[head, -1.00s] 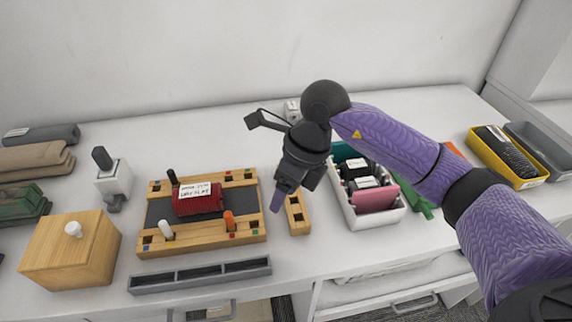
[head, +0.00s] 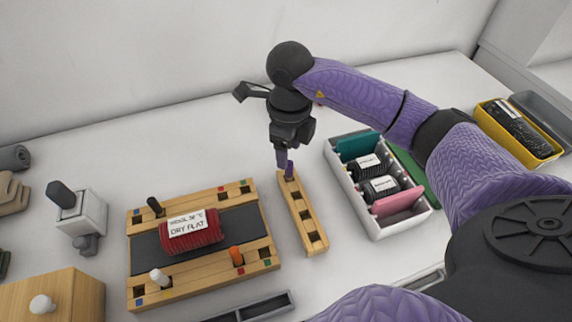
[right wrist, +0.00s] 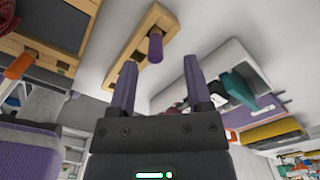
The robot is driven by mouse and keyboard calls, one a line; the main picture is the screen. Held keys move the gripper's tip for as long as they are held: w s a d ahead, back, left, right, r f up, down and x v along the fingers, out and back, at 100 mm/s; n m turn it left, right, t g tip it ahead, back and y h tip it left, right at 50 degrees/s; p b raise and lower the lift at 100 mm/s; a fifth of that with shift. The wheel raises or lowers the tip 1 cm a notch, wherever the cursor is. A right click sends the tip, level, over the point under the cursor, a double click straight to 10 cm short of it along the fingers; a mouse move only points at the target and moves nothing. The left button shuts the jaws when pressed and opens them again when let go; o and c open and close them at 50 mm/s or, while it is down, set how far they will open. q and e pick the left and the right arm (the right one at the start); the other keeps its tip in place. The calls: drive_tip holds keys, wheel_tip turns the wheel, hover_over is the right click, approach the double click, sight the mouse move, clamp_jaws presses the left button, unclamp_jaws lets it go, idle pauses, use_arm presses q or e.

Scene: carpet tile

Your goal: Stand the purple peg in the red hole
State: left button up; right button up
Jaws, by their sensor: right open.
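The purple peg (head: 289,169) stands upright in the far end hole of a narrow wooden rack (head: 303,217). It also shows in the right wrist view (right wrist: 155,46), just beyond and between the fingertips. My right gripper (head: 283,163) points down right by the peg, its purple fingers apart and empty; its two fingers show in the right wrist view (right wrist: 160,62). The wooden board (head: 205,277) to the left has holes near its corners with small colour marks. A reddish mark is by its back right holes (head: 245,186), too small to be sure. My left gripper is out of view.
On the board are a labelled red roll (head: 192,232) and black (head: 155,206), white (head: 159,277) and orange (head: 236,257) pegs. A white bin (head: 405,226) of spools stands right of the rack. A grey tray (head: 257,309) lies in front. Clear tabletop lies behind.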

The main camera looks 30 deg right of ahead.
sight(289, 162)
drive_tip(key=f, duration=0.3)
drive_tip(key=f+b, duration=0.1)
drive_tip(key=f, duration=0.1)
drive_tip(key=shift+s+a+f, duration=0.15)
drive_tip(key=shift+s+f, duration=0.05)
drive_tip(key=shift+s, duration=0.05)
clamp_jaws()
